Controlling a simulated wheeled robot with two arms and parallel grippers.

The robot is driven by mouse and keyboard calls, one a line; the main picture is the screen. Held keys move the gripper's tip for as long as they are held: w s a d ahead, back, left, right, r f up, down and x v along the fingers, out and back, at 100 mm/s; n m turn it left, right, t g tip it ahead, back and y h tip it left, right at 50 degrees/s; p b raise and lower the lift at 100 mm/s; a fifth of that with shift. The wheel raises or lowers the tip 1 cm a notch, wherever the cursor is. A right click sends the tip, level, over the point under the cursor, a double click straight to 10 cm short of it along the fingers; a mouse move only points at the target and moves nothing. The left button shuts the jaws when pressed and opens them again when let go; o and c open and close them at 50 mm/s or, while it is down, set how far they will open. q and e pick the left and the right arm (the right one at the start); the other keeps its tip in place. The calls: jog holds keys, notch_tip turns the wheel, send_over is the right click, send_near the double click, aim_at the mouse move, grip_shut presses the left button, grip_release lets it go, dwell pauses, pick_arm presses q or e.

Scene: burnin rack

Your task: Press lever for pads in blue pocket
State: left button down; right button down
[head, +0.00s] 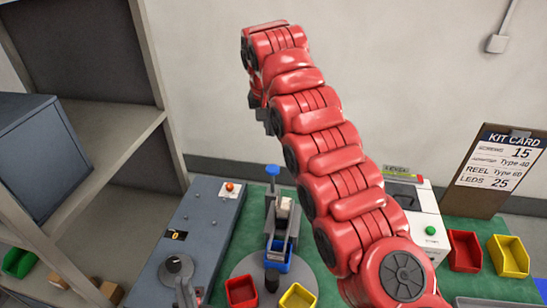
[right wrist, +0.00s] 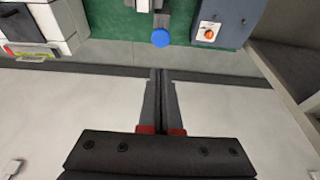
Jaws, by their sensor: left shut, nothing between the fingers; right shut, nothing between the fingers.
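The lever's blue knob (head: 272,169) stands at the back of the grey dispenser (head: 270,215) and also shows in the right wrist view (right wrist: 160,38). A blue pocket (head: 277,263) sits below the dispenser on a round grey turntable (head: 252,264); I cannot make out pads in it. My right gripper (head: 267,129) is shut and empty, raised above and behind the blue knob, partly hidden by my arm. Its closed fingers show in the right wrist view (right wrist: 160,75), apart from the knob.
A grey control box (head: 206,222) with an orange button and a black knob stands left of the dispenser. Red (head: 241,290) and yellow (head: 298,297) pockets share the turntable. A white machine (head: 423,220), bins and a kit card (head: 500,165) are right. Shelving fills the left.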

jog(key=p, duration=0.5)
send_near(273, 167)
jog(key=x, duration=0.5)
jog(key=shift+w+f, duration=0.1)
jog(key=shift+w, duration=0.05)
jog(key=shift+f, duration=0.55)
jog(key=shift+f, duration=0.1)
